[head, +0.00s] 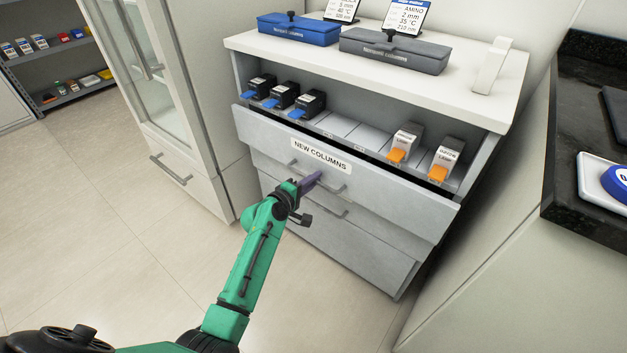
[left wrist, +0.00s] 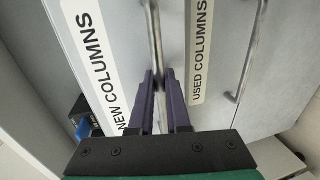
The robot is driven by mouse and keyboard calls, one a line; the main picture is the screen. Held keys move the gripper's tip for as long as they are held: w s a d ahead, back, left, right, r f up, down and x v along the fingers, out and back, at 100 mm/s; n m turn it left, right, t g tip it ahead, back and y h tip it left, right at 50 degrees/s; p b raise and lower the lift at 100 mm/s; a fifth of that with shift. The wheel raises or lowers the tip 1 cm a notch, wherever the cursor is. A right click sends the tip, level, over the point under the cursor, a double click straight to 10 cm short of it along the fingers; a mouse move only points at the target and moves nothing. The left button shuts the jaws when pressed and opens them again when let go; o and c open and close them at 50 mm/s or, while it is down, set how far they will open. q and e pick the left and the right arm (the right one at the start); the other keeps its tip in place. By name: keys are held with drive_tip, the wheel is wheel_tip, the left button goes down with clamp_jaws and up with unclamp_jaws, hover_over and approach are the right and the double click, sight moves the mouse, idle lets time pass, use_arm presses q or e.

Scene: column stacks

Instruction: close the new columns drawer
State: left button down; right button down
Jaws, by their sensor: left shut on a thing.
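The new columns drawer (head: 400,188) is the top grey drawer of the cabinet, with a "NEW COLUMNS" label (head: 320,156). Its front stands out from the cabinet, with a narrow dark gap behind its top edge, so it is a little open. My left gripper (head: 312,181) is at its bar handle (head: 338,188). In the left wrist view the purple fingers (left wrist: 161,88) are shut on the handle (left wrist: 154,30), beside the "NEW COLUMNS" label (left wrist: 90,60). The drawer's inside is hidden. My right gripper is out of view.
The used columns drawer (left wrist: 199,45) is just below, with its own handle (head: 318,204). Black boxes (head: 282,95) and white-orange boxes (head: 403,143) stand on the shelf above. A glass-door cabinet (head: 165,60) is at left, a dark counter (head: 580,120) at right. The floor in front is clear.

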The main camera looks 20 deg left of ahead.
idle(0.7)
